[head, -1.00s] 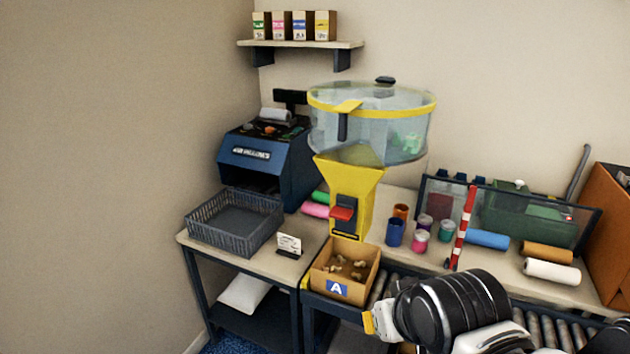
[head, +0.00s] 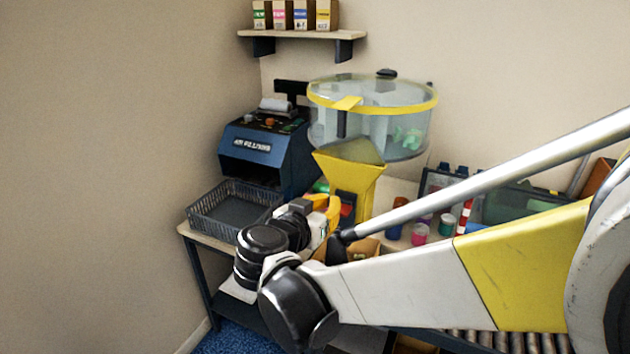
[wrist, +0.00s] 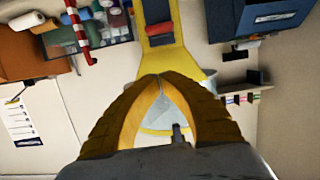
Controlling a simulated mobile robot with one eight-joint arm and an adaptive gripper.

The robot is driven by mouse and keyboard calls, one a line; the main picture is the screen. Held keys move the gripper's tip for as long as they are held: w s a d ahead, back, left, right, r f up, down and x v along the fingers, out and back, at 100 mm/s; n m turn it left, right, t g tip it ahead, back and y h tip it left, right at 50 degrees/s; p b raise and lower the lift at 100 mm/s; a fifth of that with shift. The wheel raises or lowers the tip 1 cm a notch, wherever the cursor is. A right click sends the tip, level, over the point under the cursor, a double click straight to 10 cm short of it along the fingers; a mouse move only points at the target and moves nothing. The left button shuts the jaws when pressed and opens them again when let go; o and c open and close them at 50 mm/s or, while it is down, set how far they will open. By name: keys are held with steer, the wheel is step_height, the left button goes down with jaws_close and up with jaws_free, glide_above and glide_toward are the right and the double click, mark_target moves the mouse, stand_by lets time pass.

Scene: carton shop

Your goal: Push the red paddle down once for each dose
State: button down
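The dispenser has a clear drum with a yellow rim over a yellow chute (head: 362,187). The red paddle (head: 347,211) is on the chute's front, partly hidden by my gripper in the head view. In the wrist view the red paddle (wrist: 158,29) lies just beyond my fingertips, with a visible space between. My gripper (wrist: 160,77) has yellow fingers whose tips meet, with nothing between them. In the head view my gripper (head: 333,207) is close in front of the chute at paddle height. The carton (head: 368,247) below the chute is mostly hidden by my arm.
A grey basket (head: 215,213) stands on the table at left, by a blue machine (head: 262,150). Several coloured jars and rolls stand right of the chute. A red-and-white post (head: 463,217) rises there. A shelf (head: 300,36) with small boxes is above.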

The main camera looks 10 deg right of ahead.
stand_by(0.3)
steer(key=b, duration=0.3)
glide_above(341, 213)
step_height(341, 213, down, 2)
steer(key=shift+f, duration=0.25)
steer(key=f, duration=0.1)
steer(key=f+b, duration=0.1)
steer(key=f, duration=0.1)
steer(key=shift+w+d+b, duration=0.2)
steer(key=shift+w+b, duration=0.1)
steer(key=shift+w, duration=0.05)
steer(key=shift+f, duration=0.4)
